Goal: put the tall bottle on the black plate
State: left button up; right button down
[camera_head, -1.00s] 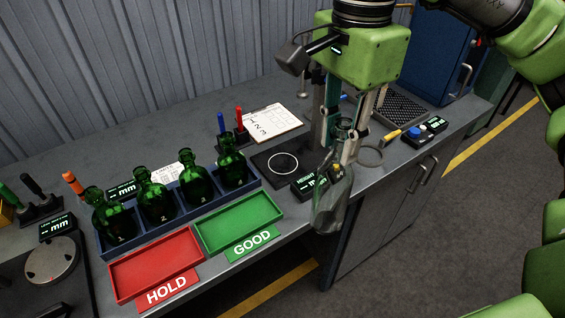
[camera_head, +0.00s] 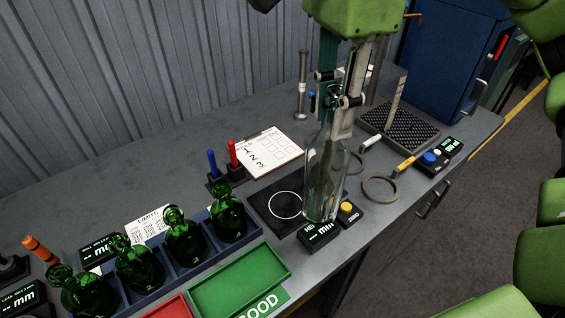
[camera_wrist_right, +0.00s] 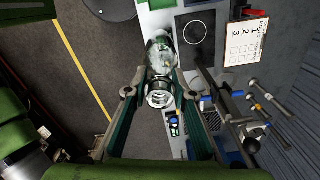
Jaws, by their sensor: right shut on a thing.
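The tall bottle (camera_head: 325,180) is clear glass and hangs upright in my right gripper (camera_head: 341,98), which is shut on its neck. In the head view its lower end overlaps the right edge of the black plate and the height display, and I cannot tell its exact height above them. The black plate (camera_head: 264,191) with a white ring lies on the bench to the left of the bottle. In the right wrist view the bottle (camera_wrist_right: 160,55) is between the fingers (camera_wrist_right: 158,92), and the black plate (camera_wrist_right: 196,60) is beside it. My left gripper is not in view.
A height display (camera_head: 320,234) and a yellow-button box (camera_head: 349,212) sit at the plate's front right. Green bottles (camera_head: 228,222) stand in a blue rack at left. A clipboard (camera_head: 268,152) lies behind the plate. Ring gauges (camera_head: 380,188) lie to the right.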

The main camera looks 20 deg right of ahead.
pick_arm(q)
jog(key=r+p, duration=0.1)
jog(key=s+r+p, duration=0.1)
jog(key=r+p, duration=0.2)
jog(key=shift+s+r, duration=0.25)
pick_arm(e)
jog(key=w+a+f, duration=0.2)
jog(key=w+f, duration=1)
jog(key=shift+w+f, duration=0.15)
jog(key=shift+f, duration=0.05)
jog(key=shift+a, duration=0.1)
jog(key=shift+f, duration=0.15)
jog(key=c, duration=1.7)
grip_release()
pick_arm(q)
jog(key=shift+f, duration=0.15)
